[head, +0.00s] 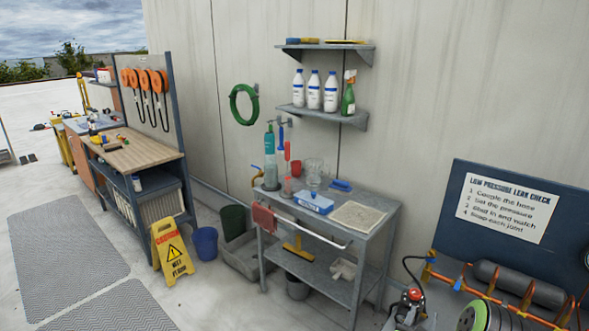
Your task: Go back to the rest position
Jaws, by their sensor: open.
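My gripper is not in view in the head picture, and no part of my arm can be made out with certainty. The view looks across a roof area towards a pale panelled wall (440,80). Nothing in the frame marks a rest position.
A grey metal cart (370,235) with bottles and a blue-and-white box stands against the wall. A yellow wet-floor sign (171,252) and a blue bucket (205,243) stand left of it. A workbench (140,152) is further left. Grey mats (65,250) lie on open floor.

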